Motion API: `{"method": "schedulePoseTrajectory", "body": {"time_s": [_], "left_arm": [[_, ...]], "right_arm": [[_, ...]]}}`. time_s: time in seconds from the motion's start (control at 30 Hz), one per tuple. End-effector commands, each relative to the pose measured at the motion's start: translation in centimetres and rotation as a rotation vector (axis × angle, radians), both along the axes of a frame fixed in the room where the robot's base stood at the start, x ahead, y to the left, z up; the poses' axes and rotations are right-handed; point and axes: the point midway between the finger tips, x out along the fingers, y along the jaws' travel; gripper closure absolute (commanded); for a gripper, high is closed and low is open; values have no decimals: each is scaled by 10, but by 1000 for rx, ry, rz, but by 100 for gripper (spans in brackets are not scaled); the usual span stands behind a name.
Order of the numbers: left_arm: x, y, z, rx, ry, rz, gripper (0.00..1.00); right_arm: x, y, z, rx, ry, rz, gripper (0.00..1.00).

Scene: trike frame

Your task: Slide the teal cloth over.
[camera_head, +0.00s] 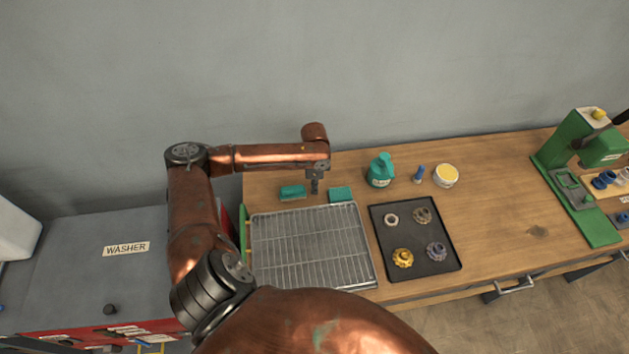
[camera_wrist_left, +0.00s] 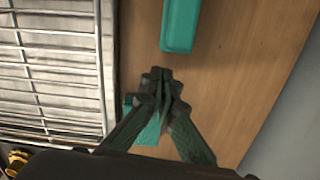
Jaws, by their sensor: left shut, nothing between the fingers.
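Two teal pieces lie on the wooden bench behind the wire rack. The right one (camera_head: 341,194) looks like a small folded cloth; the left one (camera_head: 292,192) looks more like a block. I cannot tell for sure which is the cloth. My left gripper (camera_head: 315,188) points down between them, its fingers shut and empty. In the left wrist view the left teal piece (camera_wrist_left: 180,25) is ahead of the shut fingertips (camera_wrist_left: 162,73). The other piece (camera_wrist_left: 146,130) is partly hidden behind the fingers. Contact with either is unclear. My right gripper is not in view.
The wire rack (camera_head: 308,246) lies in front of the teal pieces. The grey wall is behind.

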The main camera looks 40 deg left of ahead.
Motion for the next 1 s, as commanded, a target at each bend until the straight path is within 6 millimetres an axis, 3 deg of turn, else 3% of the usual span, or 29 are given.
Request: {"method": "schedulePoseTrajectory", "body": {"time_s": [0.13, 0.43, 0.87, 1.0], "left_arm": [[-2, 1, -30, -1, 2, 3, 100], [23, -25, -26, 1, -1, 4, 100], [25, -27, -26, 1, 1, 5, 100], [22, -23, -23, 0, 1, 27, 100]], "right_arm": [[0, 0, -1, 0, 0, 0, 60], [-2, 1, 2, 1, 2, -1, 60], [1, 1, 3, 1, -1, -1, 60], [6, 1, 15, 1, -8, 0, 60]]}}
